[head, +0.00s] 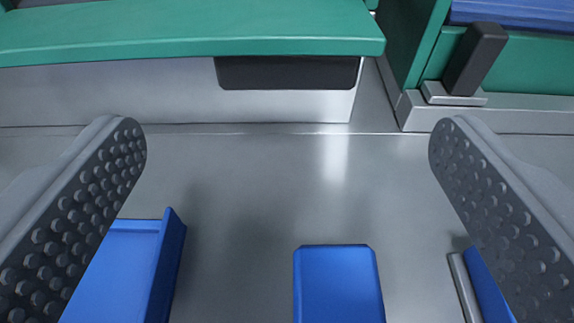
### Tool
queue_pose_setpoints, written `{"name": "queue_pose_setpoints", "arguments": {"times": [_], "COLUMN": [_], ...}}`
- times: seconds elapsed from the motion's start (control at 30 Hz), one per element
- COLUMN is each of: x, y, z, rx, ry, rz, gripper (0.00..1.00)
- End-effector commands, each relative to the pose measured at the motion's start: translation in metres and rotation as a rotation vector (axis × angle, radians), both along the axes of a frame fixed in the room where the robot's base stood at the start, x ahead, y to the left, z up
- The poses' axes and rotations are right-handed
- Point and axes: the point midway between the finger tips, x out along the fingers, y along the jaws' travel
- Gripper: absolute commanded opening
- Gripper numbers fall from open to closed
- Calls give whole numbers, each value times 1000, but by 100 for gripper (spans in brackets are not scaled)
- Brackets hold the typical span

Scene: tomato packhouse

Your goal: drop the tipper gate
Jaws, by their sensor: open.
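My gripper (288,150) is open and empty, its two studded dark grey fingers wide apart at the left and right over a grey metal surface. Ahead, at the top, a wide green panel (190,32) overhangs a pale metal face. A black block (287,73) sits under the panel's front edge, ahead of the gap between the fingers. At the top right, a black lever (475,58) leans up and to the right from a small metal base, beside a green housing. I cannot tell which part is the tipper gate. No finger touches the panel, the block or the lever.
A blue tray-like part (172,262) lies at the lower left, partly behind the left finger. A blue block (338,285) is at the bottom centre. Another blue piece (482,285) is partly hidden by the right finger.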

Motion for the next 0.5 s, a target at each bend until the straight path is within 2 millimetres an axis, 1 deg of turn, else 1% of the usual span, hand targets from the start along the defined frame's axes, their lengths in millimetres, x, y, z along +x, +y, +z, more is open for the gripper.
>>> {"name": "queue_pose_setpoints", "arguments": {"times": [0.03,0.3,0.5], "x": [-3,-17,-34], "y": [0,0,0], "z": [-4,-1,6], "rx": [1,2,1], "ry": [-1,-1,-3], "rz": [0,0,0], "gripper": [85,85,85]}}
